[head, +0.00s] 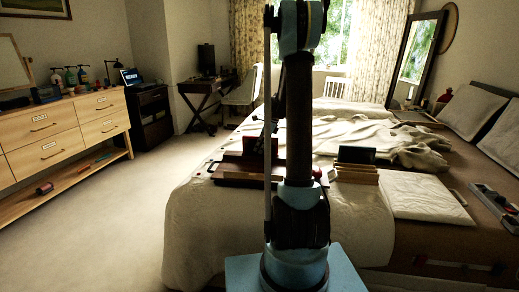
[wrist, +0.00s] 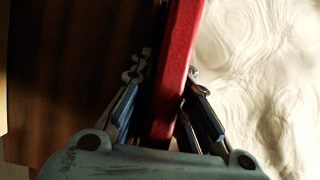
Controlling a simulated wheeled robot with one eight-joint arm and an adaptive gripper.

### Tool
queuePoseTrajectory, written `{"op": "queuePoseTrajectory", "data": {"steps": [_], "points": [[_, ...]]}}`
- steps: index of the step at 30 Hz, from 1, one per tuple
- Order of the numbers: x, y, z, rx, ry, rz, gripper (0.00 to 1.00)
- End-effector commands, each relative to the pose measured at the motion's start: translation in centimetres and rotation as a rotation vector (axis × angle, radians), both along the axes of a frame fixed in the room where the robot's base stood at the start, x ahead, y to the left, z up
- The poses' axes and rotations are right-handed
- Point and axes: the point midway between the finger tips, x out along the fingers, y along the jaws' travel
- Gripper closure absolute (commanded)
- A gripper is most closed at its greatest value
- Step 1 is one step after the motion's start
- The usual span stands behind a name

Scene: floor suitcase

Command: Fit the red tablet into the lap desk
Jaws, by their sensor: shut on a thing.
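The red tablet (wrist: 178,62) stands edge-on between the two fingers of my gripper (wrist: 166,78) in the wrist view. My gripper is shut on it. In the head view the red tablet (head: 251,146) shows as a small upright dark red shape just left of my arm. The lap desk (head: 230,176) is a dark reddish-brown board on the bed, partly hidden behind my arm. It also fills the left of the wrist view as dark wood (wrist: 65,60). The tablet is over or beside the desk; the lower edge and any slot are hidden, so contact cannot be told.
White rumpled bedding (wrist: 262,70) lies right of the tablet. A dark panel (head: 356,155) stands behind a wooden slatted rack (head: 355,174) on the bed. A cream folded cloth (head: 425,197) lies farther right. The floor (head: 130,220) on the left is clear.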

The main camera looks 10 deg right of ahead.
Motion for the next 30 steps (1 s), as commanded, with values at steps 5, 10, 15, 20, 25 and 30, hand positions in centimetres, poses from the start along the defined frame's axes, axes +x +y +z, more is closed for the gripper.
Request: {"op": "queuePoseTrajectory", "data": {"steps": [5,10,15,20,25,30], "points": [[0.0,0.0,0.0,0.0,0.0,0.0,1.0],[0.0,0.0,-0.1,0.0,0.0,0.0,0.64],[0.0,0.0,0.0,0.0,0.0,0.0,0.64],[0.0,0.0,0.1,0.0,0.0,-0.001,0.64],[-0.2,-0.6,1.5,0.0,0.0,-0.002,0.64],[-0.6,-1.8,4.3,0.0,0.0,-0.002,0.64]]}}
